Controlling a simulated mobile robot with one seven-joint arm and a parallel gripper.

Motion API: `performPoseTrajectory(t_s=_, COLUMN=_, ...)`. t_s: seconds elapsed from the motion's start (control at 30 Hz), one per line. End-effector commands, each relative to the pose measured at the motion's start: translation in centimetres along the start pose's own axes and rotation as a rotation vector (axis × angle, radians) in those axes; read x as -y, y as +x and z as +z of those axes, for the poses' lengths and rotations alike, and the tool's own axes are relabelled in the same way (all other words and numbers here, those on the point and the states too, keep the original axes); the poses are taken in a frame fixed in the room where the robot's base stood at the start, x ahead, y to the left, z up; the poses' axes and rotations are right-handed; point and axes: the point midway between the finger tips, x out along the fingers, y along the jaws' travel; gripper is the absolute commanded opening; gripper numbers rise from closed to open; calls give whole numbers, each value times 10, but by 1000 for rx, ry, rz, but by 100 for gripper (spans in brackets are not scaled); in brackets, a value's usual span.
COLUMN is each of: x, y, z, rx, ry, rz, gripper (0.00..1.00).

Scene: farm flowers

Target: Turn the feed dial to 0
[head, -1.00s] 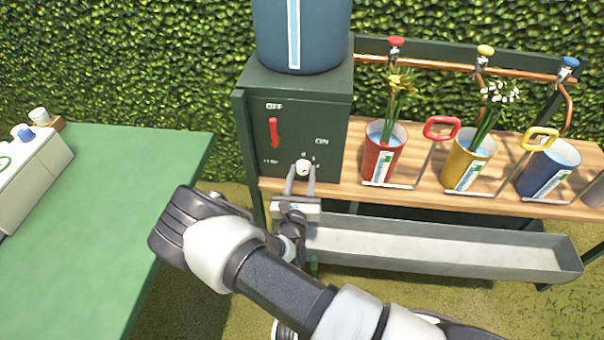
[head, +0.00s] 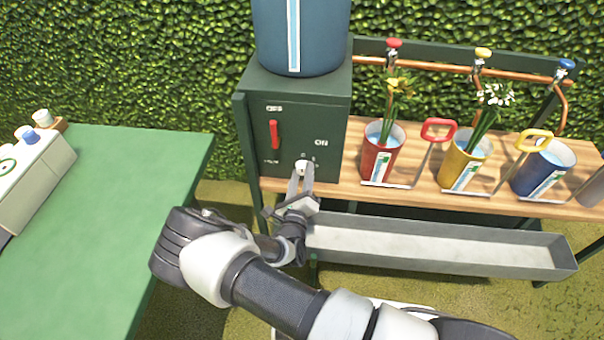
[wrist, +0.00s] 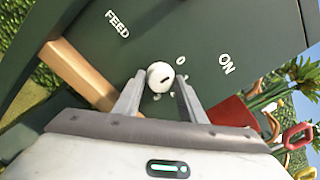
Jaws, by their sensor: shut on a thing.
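The feed dial (head: 301,166) is a small white knob low on the front of the dark green box (head: 290,120). In the wrist view the dial (wrist: 160,76) has a short dark mark on its face, slanting roughly toward the printed 0 (wrist: 181,61). I cannot tell whether it lines up exactly. The word FEED (wrist: 117,24) is to the left. My gripper (head: 301,178) is shut on the dial, with one finger on each side. In the wrist view my gripper (wrist: 160,88) looks rolled relative to the box's lettering. Other marks around the dial are partly hidden by the fingers.
A red lever (head: 273,134) sits above the dial, near OFF. Red (head: 375,162), yellow (head: 461,172) and blue (head: 535,180) buckets stand on the wooden shelf to the right. A grey trough (head: 440,232) is below. A green table (head: 110,230) is at left.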

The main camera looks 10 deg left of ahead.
Motion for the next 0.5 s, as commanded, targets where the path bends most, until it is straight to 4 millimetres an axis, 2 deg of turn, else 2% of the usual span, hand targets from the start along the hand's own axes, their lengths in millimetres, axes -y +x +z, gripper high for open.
performPoseTrajectory(t_s=0.5, x=-1, y=-1, z=-1, rx=-2, ry=-44, rz=2, gripper=15)
